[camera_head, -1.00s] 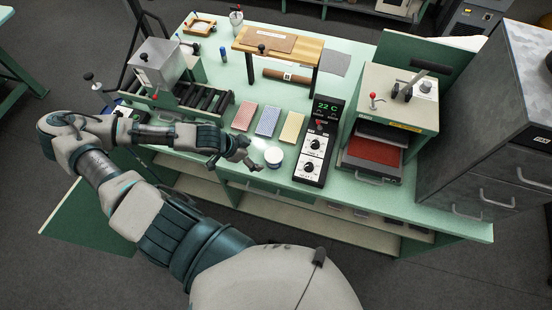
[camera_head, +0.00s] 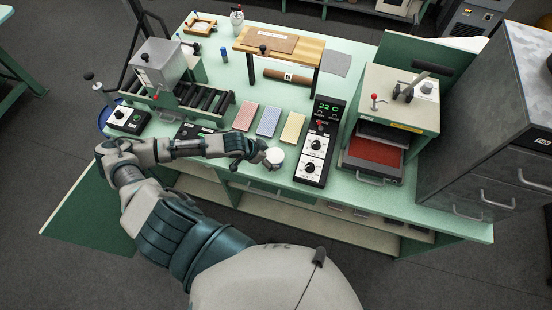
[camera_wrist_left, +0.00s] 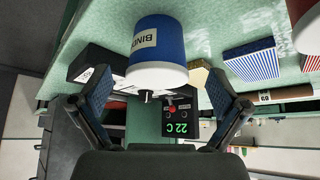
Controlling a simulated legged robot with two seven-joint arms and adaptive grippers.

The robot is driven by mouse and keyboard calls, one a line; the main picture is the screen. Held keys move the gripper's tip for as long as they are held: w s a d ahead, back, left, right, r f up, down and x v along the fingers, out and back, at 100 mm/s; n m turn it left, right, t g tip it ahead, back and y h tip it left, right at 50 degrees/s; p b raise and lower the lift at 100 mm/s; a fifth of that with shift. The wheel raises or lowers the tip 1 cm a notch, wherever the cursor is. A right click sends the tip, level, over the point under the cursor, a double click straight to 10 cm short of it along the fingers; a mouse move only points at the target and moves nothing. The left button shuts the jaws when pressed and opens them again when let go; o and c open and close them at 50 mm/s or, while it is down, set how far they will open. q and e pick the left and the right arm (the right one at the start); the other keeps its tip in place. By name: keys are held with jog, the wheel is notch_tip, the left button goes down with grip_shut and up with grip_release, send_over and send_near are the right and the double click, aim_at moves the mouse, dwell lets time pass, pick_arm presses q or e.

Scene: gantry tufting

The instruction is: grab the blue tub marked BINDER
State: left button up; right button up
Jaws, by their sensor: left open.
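The blue tub (camera_wrist_left: 158,40) has a white lid (camera_wrist_left: 157,76) and a pale label reading "BIND", partly cut by the curve. It stands near the bench's front edge, and in the head view mostly its white top (camera_head: 275,154) shows. My left gripper (camera_head: 260,155) is open and close beside the tub, on its left in the head view. In the left wrist view, which is upside down, the open fingers (camera_wrist_left: 155,100) flank the line to the tub, with nothing gripped. Whether a finger touches it I cannot tell. My right gripper is not in view.
A black control panel (camera_head: 315,145) reading 22 C stands just right of the tub. Red, blue and yellow patterned cards (camera_head: 267,121) lie behind it. A press with a red pad (camera_head: 372,157) is further right. A roller unit (camera_head: 200,99) stands at the left.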

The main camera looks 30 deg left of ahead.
aim_at(274, 158)
pick_arm(q)
jog(key=x, duration=0.4)
jog(key=shift+w+f, duration=0.1)
jog(key=shift+f, duration=0.15)
jog(key=shift+d+r, duration=0.1)
jog(key=shift+d, duration=0.1)
jog(key=shift+c, duration=0.8)
jog(key=shift+d, duration=0.1)
jog(key=c, duration=1.2)
jog(key=shift+a, duration=0.25)
